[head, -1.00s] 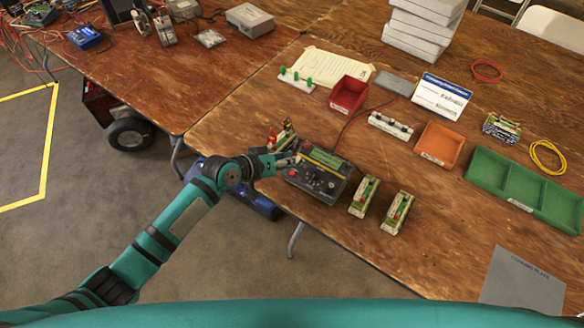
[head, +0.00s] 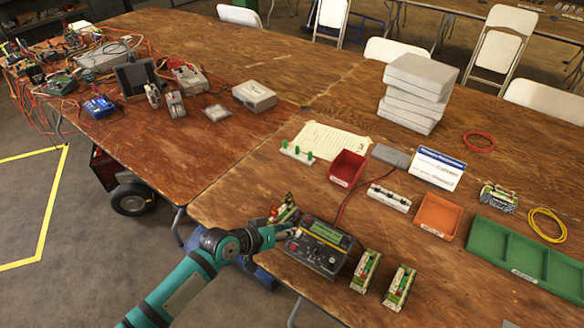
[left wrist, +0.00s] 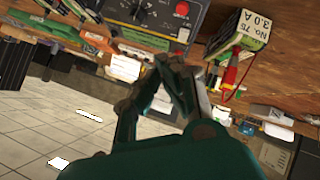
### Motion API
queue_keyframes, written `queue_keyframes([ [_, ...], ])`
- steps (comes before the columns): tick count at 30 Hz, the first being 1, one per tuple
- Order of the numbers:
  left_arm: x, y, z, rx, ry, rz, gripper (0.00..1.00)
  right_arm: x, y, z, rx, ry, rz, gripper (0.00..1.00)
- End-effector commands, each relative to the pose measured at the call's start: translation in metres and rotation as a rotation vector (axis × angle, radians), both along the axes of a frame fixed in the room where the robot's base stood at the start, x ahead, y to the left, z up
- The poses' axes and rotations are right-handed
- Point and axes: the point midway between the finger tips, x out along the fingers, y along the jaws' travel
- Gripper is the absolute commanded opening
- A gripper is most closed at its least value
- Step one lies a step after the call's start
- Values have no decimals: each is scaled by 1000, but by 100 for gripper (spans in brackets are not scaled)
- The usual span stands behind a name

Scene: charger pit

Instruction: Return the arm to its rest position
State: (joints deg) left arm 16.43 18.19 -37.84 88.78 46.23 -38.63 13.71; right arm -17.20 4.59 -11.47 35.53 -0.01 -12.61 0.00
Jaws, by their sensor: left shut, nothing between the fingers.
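My left arm reaches in from the bottom left of the head view. Its left gripper (head: 288,232) is shut and empty, at the left edge of the dark charger (head: 322,248) with a green display and a red knob. In the left wrist view the closed fingers (left wrist: 172,62) point up toward the charger's front (left wrist: 150,15); I cannot tell whether they touch it. A battery pack (head: 284,211) stands just behind the gripper, partly hidden. It seems to be the pack labelled "No. 75 3.0 A" (left wrist: 243,32) in the wrist view. My right gripper is not in view.
Two packs (head: 366,270) (head: 400,287) stand right of the charger. Beyond are a red bin (head: 347,168), an orange bin (head: 437,215), a green tray (head: 525,260) and stacked white boxes (head: 415,92). Open floor (head: 90,250) lies left of the table edge.

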Motion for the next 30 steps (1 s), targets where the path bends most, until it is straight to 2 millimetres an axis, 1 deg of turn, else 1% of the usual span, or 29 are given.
queue_keyframes([
  [3,-1,0,0,1,0,-1,0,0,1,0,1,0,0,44],
  [5,-8,-2,-1,8,4,-10,0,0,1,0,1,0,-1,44],
  [8,-37,-3,-4,46,13,-39,0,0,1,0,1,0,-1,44],
  [10,-68,3,-5,103,22,-58,0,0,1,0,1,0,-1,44],
  [11,-83,9,-5,136,26,-62,0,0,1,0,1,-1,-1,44],
  [12,-102,21,-5,189,37,-61,0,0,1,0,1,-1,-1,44],
  [14,-129,44,-4,270,59,-47,0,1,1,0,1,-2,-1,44],
  [15,-144,60,-3,320,75,-35,0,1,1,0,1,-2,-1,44],
  [18,-175,94,0,425,118,-3,0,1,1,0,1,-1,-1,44],
  [21,-199,121,3,502,161,27,0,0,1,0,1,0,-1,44],
  [24,-220,144,7,565,201,55,0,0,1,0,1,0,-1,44],
  [30,-255,180,16,665,273,103,0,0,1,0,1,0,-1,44],
])
